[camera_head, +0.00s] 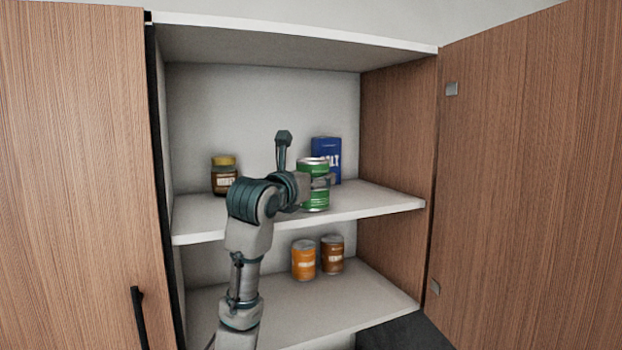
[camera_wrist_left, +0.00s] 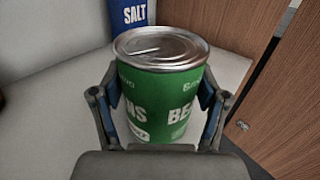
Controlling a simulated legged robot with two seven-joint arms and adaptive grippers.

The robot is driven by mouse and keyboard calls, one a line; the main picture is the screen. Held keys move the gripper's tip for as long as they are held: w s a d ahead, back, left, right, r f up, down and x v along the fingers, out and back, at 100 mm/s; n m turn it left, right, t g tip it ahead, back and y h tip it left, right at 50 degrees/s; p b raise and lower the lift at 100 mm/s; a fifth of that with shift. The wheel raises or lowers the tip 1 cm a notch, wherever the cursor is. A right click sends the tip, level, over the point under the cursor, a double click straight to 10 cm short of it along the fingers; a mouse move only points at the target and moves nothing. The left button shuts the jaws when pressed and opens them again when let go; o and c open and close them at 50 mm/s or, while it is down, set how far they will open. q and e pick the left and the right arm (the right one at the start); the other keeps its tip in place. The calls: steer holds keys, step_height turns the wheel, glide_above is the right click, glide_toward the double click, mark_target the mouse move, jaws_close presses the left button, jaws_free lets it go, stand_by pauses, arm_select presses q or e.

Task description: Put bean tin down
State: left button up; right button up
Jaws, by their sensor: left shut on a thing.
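The bean tin (camera_head: 315,196) is green with a silver lid and stands upright at the upper shelf (camera_head: 385,203) of the open cabinet, near its front edge. In the left wrist view the tin (camera_wrist_left: 160,92) sits between the two fingers of my left gripper (camera_wrist_left: 160,108), which is shut on it, one finger on each side. In the head view my left gripper (camera_head: 318,182) reaches the tin from the left. I cannot tell whether the tin's base touches the shelf. My right gripper is not in view.
A blue salt box (camera_head: 328,152) stands just behind the tin. A jar with a yellow lid (camera_head: 224,175) is at the left of the upper shelf. Two tins, orange (camera_head: 303,262) and brown (camera_head: 332,255), stand on the lower shelf. Open doors flank the cabinet.

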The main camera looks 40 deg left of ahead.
arm_select(q)
steer(key=shift+s+a, duration=0.15)
steer(key=o, duration=1.5)
steer(key=shift+a+f, duration=0.15)
steer(key=shift+o, duration=1.2)
steer(key=shift+a, duration=0.2)
steer(key=shift+a+f, duration=0.15)
steer(key=shift+a, duration=0.2)
steer(key=shift+d, duration=0.3)
steer(key=shift+d+r, duration=0.15)
steer(key=shift+r, duration=0.05)
steer(key=shift+s+d+r, duration=0.1)
steer(key=shift+s, duration=0.1)
steer(key=b+v, duration=0.1)
steer(key=v, duration=0.2)
steer(key=b+v, duration=0.1)
steer(key=v, duration=0.2)
steer(key=shift+s+b, duration=0.35)
steer(key=shift+s+a, duration=0.2)
steer(key=shift+s, duration=0.1)
steer(key=shift+w, duration=0.1)
steer(key=shift+d, duration=0.25)
